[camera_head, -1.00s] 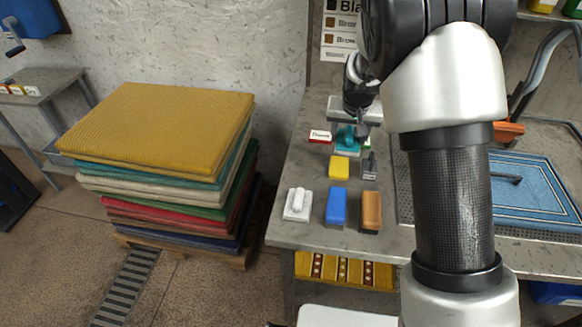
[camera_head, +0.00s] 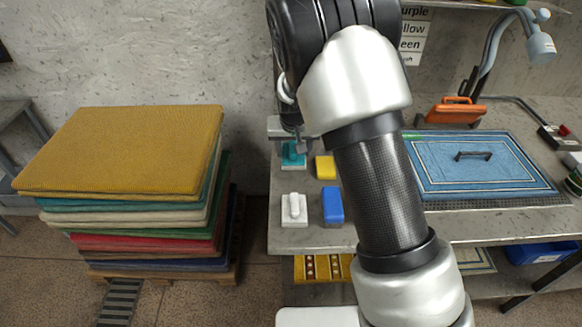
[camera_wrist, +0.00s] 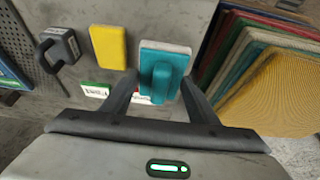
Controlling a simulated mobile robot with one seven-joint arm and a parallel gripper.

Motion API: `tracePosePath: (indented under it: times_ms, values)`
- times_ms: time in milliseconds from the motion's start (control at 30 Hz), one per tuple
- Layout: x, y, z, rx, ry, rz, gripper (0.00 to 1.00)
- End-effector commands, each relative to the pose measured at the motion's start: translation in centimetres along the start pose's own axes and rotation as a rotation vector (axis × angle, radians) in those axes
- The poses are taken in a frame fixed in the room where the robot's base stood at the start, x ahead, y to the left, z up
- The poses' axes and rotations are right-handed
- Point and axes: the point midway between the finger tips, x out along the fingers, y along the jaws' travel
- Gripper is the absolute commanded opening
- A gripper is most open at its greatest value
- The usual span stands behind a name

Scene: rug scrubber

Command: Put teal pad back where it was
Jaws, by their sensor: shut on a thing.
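The teal pad (camera_head: 293,157) has a white layer along one edge and a raised teal grip. It is at the left end of the workbench, behind the white pad and left of the yellow pad. In the wrist view the teal pad (camera_wrist: 178,58) lies between my two fingers. My gripper (camera_wrist: 160,88) is shut on its raised grip. In the head view my arm mostly hides my gripper (camera_head: 296,145). I cannot tell whether the pad touches the bench. A red-edged label (camera_wrist: 142,99) is partly hidden under the pad, and a green-edged label (camera_wrist: 95,90) lies beside it.
The white pad (camera_head: 294,209), blue pad (camera_head: 332,205) and yellow pad (camera_head: 325,167) stand close by on the bench (camera_head: 300,238). A dark handled block (camera_wrist: 60,48) is beyond the yellow pad. A stack of rugs (camera_head: 130,150) stands left of the bench. A blue rug (camera_head: 440,180) lies right.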

Motion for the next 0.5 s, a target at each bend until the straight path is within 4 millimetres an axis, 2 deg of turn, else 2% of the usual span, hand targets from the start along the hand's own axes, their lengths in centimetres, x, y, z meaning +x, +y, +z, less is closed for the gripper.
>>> tracePosePath:
  times_ms: [33,267,500]
  values:
    - [0.9,0.1,0.5,0.001,-0.003,0.001,0.34]
    - [2.6,0.0,1.1,-0.001,-0.001,0.000,0.34]
    - [5.4,0.0,2.3,0.001,-0.001,0.000,0.34]
